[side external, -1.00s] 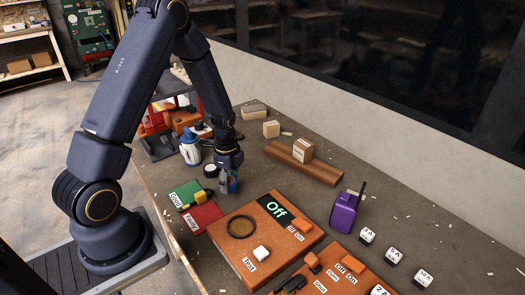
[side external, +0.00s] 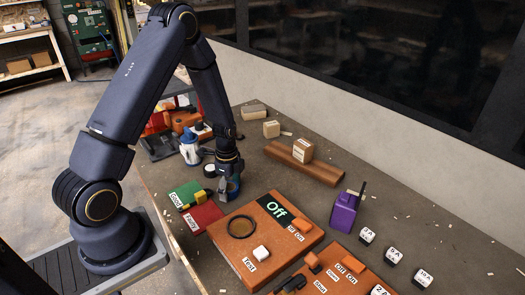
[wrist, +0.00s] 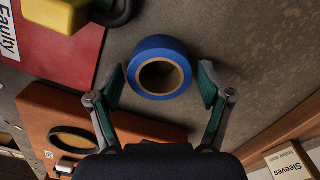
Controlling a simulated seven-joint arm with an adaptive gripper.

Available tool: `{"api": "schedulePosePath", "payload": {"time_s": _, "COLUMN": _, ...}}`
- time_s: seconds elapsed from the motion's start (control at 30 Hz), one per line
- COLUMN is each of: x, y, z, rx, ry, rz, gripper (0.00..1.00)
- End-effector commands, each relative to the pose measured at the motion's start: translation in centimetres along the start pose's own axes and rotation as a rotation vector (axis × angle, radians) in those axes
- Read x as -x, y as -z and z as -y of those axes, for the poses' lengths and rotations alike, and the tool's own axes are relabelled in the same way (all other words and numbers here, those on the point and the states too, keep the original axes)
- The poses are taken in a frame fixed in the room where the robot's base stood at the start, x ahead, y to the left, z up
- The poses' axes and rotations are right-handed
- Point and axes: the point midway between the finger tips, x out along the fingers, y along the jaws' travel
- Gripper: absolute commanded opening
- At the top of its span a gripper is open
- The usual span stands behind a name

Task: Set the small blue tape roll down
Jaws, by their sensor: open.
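The small blue tape roll (wrist: 143,57) lies flat on the dark bench, its tan core facing up in the wrist view. In the side view it is a bit of blue (side external: 235,188), partly hidden by my gripper (side external: 228,187). In the wrist view my gripper (wrist: 160,84) is open, with one green-padded finger on each side of the roll and a visible gap to it. The gripper holds nothing.
The red "Faulty" pad (side external: 204,216) and green "Good" pad (side external: 186,193) are nearby on the left. The orange tester (side external: 250,262) reading "Off" stands in front. A white-and-blue bottle (side external: 190,151) and wooden beam (side external: 318,170) are behind. Bare bench lies around the roll.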

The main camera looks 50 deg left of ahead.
Motion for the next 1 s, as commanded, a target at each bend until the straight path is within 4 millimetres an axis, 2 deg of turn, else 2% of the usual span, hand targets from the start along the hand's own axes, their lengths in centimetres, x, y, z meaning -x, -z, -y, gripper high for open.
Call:
{"api": "schedulePosePath", "payload": {"time_s": 0.17, "x": 0.3, "y": 0.0, "z": 0.0, "rx": 0.0, "ry": 0.001, "rz": 0.0, "gripper": 0.78}}
{"api": "schedulePosePath", "payload": {"time_s": 0.27, "x": 1.4, "y": 0.0, "z": 0.1, "rx": 0.0, "ry": 0.003, "rz": -0.001, "gripper": 0.78}}
{"api": "schedulePosePath", "payload": {"time_s": 0.6, "x": 8.8, "y": 0.0, "z": 0.1, "rx": 0.001, "ry": 0.005, "rz": -0.001, "gripper": 0.78}}
{"api": "schedulePosePath", "payload": {"time_s": 0.7, "x": 10.5, "y": 0.0, "z": 0.1, "rx": 0.0, "ry": 0.004, "rz": -0.001, "gripper": 0.78}}
{"api": "schedulePosePath", "payload": {"time_s": 0.87, "x": 12.2, "y": 0.1, "z": 0.0, "rx": 0.004, "ry": 0.005, "rz": -0.001, "gripper": 0.78}}
{"api": "schedulePosePath", "payload": {"time_s": 0.97, "x": 14.1, "y": 0.7, "z": -0.4, "rx": 0.045, "ry": 0.029, "rz": -0.003, "gripper": 0.78}}
{"api": "schedulePosePath", "payload": {"time_s": 1.0, "x": 15.4, "y": 1.1, "z": -0.7, "rx": 0.08, "ry": 0.049, "rz": -0.006, "gripper": 0.78}}
